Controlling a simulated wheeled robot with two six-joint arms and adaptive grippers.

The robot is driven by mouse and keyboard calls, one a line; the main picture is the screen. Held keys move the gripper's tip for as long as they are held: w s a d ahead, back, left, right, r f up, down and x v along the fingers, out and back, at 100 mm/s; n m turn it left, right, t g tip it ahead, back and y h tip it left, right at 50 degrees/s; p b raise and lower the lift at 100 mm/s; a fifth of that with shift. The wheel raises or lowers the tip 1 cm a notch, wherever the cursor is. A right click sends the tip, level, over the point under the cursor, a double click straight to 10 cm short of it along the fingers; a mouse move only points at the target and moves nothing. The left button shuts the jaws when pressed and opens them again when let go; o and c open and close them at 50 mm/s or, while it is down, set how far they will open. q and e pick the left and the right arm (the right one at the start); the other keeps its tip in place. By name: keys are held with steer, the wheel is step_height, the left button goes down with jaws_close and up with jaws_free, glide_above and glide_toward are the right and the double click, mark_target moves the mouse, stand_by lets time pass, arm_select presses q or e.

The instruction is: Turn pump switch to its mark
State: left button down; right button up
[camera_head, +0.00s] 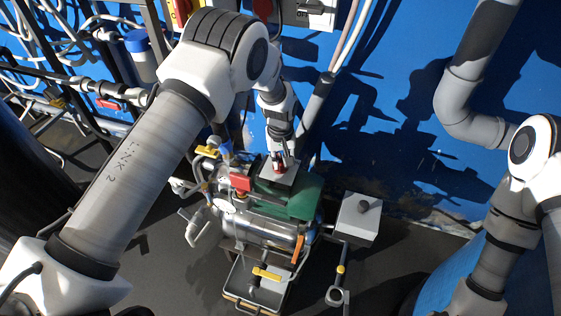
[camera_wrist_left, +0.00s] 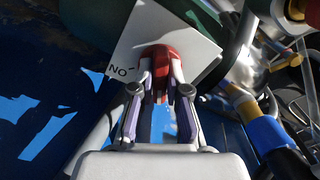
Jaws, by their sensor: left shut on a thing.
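The pump switch is a red knob (camera_wrist_left: 162,55) on a pale square panel (camera_wrist_left: 200,40) in the left wrist view. My left gripper (camera_wrist_left: 161,80) is shut on this knob, with one finger on each side of it. Black letters that look like "NO" and a short dash show on the panel, left of the knob. In the head view my left gripper (camera_head: 280,163) reaches down to the panel (camera_head: 291,176) on top of the green pump housing (camera_head: 290,198). The fingers hide most of the knob there. My right gripper is not in view.
A red valve handle (camera_head: 240,182) is close to the left of the panel. An orange handle (camera_head: 298,248) and a yellow handle (camera_head: 267,273) are below. A grey box with a dark knob (camera_head: 363,207) stands to the right. A blue wall (camera_head: 390,70) is behind.

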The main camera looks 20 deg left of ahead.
mark_target(281, 160)
arm_select(q)
steer(key=shift+s+f+n, duration=0.1)
steer(key=shift+f+n, duration=0.05)
steer(key=shift+n, duration=1.35)
steer(key=c, duration=1.2)
jaws_free()
steer(key=shift+o, duration=0.2)
step_height(281, 160, up, 12)
steer(key=shift+f, duration=0.1)
